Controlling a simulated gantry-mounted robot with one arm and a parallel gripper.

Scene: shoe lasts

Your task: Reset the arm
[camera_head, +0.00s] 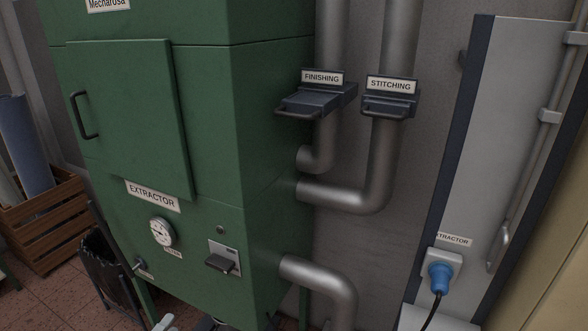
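My gripper and arm cannot be made out in this view. A small pale grey shape (166,322) shows at the bottom edge, cut off, and I cannot tell what it is. The green extractor cabinet (270,130) fills the left and middle. Its door (130,110) has a black handle (84,115) and looks closed. Below the door are a round gauge (162,232) and a dark switch or lever (222,263) on a metal plate.
Metal pipes (340,197) run up the wall beside the cabinet. They carry dark gates labelled FINISHING (315,101) and STITCHING (388,104). A blue plug (438,277) sits in a wall socket at right. A wooden crate (45,235) and a black bin (105,270) stand at left.

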